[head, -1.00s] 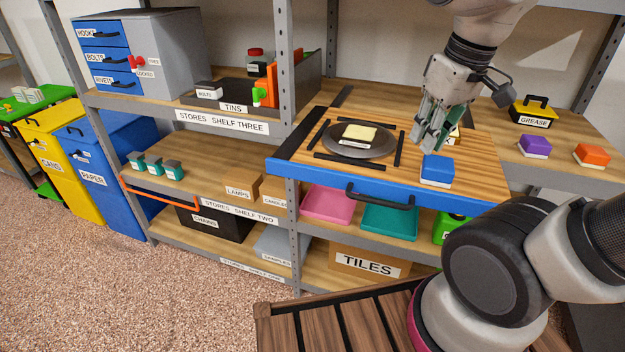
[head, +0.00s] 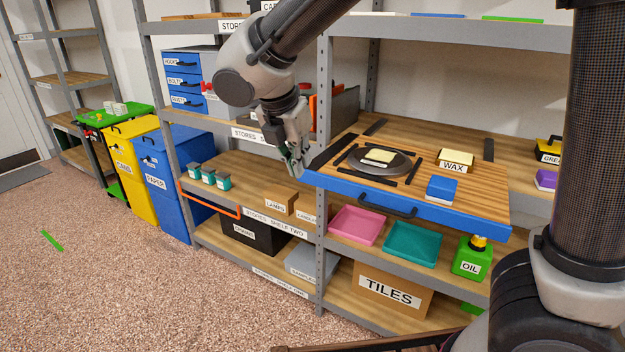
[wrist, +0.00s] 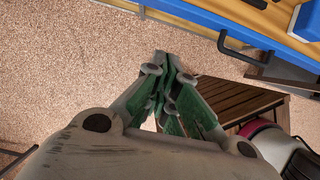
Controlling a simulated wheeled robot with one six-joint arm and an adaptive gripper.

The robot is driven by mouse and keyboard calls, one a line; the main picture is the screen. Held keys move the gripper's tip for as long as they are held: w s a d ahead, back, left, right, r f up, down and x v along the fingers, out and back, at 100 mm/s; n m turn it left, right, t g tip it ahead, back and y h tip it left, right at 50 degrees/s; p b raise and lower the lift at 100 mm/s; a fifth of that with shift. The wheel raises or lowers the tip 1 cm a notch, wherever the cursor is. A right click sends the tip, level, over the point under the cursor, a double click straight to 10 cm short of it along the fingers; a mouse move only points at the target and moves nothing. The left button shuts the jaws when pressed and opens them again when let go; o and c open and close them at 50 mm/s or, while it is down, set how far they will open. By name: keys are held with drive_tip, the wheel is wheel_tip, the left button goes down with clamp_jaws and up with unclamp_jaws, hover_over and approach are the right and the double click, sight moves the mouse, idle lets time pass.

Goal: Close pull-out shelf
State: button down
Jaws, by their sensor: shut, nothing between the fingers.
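The pull-out shelf (head: 470,215) is a wooden board with a blue front edge and a black bar handle (head: 387,207). It sticks out from the rack on the right side of the head view. On it are a dark round plate with a yellow block, a WAX block (head: 455,161) and a blue block (head: 441,189). My gripper (head: 297,168) is shut and empty, just left of the shelf's front left corner, apart from the handle. In the wrist view its fingertips (wrist: 168,62) point over the floor, with the blue edge and handle (wrist: 243,50) at upper right.
A rack post (head: 322,130) stands close right of my gripper. Pink (head: 354,226) and teal (head: 411,242) trays lie under the shelf. A wooden slatted top (wrist: 235,100) shows below in the wrist view. Open carpet lies at left.

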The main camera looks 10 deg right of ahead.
sight(360, 144)
drive_tip(key=w+d+f, duration=0.1)
drive_tip(key=w+f, duration=0.1)
drive_tip(key=f, duration=0.1)
drive_tip(key=w+d+f, duration=0.1)
drive_tip(key=f, duration=0.2)
drive_tip(key=w+d+f, duration=0.2)
drive_tip(key=f, duration=0.1)
drive_tip(key=shift+w+d, duration=0.1)
drive_tip(key=shift+w, duration=0.2)
drive_tip(key=shift+w+d, duration=0.2)
drive_tip(key=shift+w, duration=0.1)
drive_tip(key=shift+d, duration=0.1)
drive_tip(key=w+d, duration=0.5)
drive_tip(key=w, duration=0.2)
drive_tip(key=w+d, duration=0.5)
drive_tip(key=w, duration=0.2)
drive_tip(key=w+d, duration=0.5)
drive_tip(key=w, duration=0.3)
drive_tip(key=shift+d, duration=0.4)
drive_tip(key=shift+s, duration=0.1)
